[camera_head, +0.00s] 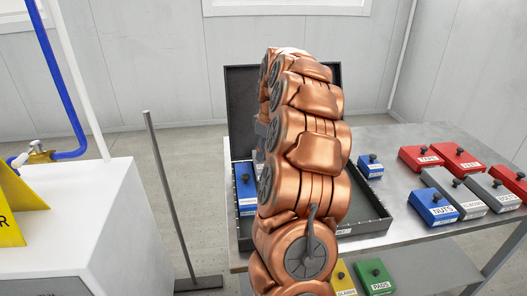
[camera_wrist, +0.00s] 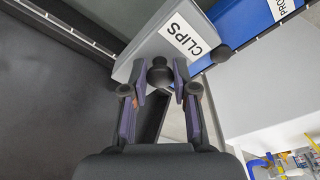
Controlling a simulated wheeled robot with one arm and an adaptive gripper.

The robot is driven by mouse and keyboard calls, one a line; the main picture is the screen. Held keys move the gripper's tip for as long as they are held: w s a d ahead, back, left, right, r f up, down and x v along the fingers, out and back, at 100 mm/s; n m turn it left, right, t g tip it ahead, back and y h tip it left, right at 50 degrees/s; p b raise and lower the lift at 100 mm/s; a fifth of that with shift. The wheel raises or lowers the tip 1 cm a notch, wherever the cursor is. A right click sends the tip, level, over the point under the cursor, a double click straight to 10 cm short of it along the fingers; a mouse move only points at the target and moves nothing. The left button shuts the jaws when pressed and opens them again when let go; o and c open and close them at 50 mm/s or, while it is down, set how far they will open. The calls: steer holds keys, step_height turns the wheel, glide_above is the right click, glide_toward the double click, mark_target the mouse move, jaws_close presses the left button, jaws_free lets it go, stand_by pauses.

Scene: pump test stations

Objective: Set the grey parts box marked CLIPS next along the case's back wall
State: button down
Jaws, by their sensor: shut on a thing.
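The grey parts box marked CLIPS (camera_wrist: 155,42) shows at the top of the wrist view. My gripper (camera_wrist: 160,74) is shut on its dark round knob. A blue box with a partly cut-off label starting PRO (camera_wrist: 248,22) lies close beside it on the right. The dark open case shows in the head view, with its raised lid (camera_head: 240,100) at the back and its front rim (camera_head: 370,227) facing me. I cannot tell whether the box touches the case floor.
A blue box (camera_head: 245,190) stands at the case's left side. Another small blue box (camera_head: 371,167) is near its right edge. Red boxes (camera_head: 458,158), a blue NUTS box (camera_head: 432,207) and grey boxes (camera_head: 453,190) fill the table's right. A green PADS box (camera_head: 375,275) sits lower down.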

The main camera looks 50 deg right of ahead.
mark_target(265, 159)
steer(key=shift+f+b, duration=0.55)
steer(key=shift+f, duration=0.75)
steer(key=shift+f+b, duration=0.5)
steer(key=shift+f, duration=0.7)
stand_by(0.5)
stand_by(0.3)
steer(key=c, duration=0.8)
jaws_free()
steer(key=r, duration=0.4)
steer(key=s+r, duration=0.1)
steer(key=r, duration=0.7)
steer(key=shift+s+d, duration=0.15)
steer(key=shift+s, duration=0.2)
